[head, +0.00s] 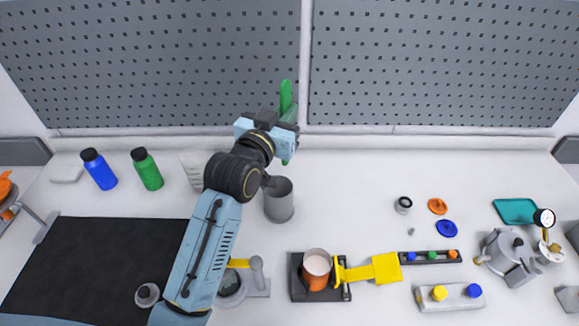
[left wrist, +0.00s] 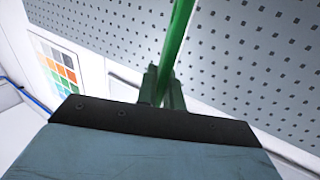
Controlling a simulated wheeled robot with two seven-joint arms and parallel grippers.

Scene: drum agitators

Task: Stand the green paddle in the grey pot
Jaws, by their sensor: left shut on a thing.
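The green paddle (head: 286,95) is held roughly upright in my left gripper (head: 290,122). Its upper end sticks up above the jaws, and a short part shows below them. In the left wrist view, the green shaft (left wrist: 178,40) rises from between the closed fingers (left wrist: 162,88). The grey pot (head: 279,203) stands on the table, open at the top, below and slightly left of the gripper in the head view. The paddle is apart from the pot's opening as seen here. My right gripper is not in view.
A white ribbed cup (head: 192,170) stands left of the pot, partly behind my left arm. Blue (head: 99,170) and green (head: 147,170) bottles stand further left.

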